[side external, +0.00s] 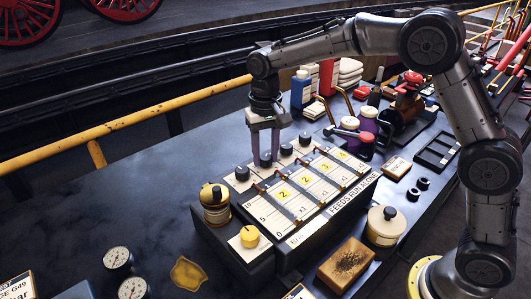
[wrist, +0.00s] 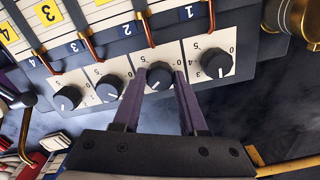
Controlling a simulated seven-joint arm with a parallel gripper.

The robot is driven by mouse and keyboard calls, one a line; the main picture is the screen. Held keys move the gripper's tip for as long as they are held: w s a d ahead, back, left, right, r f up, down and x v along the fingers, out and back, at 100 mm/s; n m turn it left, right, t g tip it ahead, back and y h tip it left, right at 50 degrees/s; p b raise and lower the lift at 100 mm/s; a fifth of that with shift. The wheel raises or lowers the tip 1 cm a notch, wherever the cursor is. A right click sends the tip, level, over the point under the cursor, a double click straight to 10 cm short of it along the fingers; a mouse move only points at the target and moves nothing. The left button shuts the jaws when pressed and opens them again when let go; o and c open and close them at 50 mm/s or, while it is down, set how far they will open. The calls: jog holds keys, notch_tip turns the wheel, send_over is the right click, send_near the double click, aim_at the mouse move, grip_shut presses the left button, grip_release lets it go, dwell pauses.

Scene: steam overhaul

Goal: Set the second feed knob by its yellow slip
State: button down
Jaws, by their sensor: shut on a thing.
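My gripper (wrist: 160,92) is shut on the second feed knob (wrist: 160,76), a black knob on a white dial plate, with a purple-grey finger on each side. The knob's white mark points toward the wrist, slightly left in the wrist view. The dial's 0 shows right of the knob and its 5 above. In the side view my gripper (side external: 265,152) points down at the second knob from the left. Yellow slips with digits lie on the white strips; one reading 2 (side external: 303,181) is on the second strip. Its digit is small.
The first knob (wrist: 217,64) and third knob (wrist: 110,88) stand close beside my fingers. Copper-coloured levers (wrist: 150,30) rise by the dials. A brass-topped pot (side external: 215,205) stands left of the panel. The bench's front left is partly clear, with gauges (side external: 117,257).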

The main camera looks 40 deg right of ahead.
aim_at(266, 157)
jog(key=n, duration=0.5)
jog(key=shift+r+n, duration=0.1)
jog(key=shift+n, duration=0.2)
jog(key=n, duration=0.5)
jog(key=shift+n, duration=0.4)
jog(key=shift+c, duration=2.2)
grip_release()
notch_tip(266, 157, up, 14)
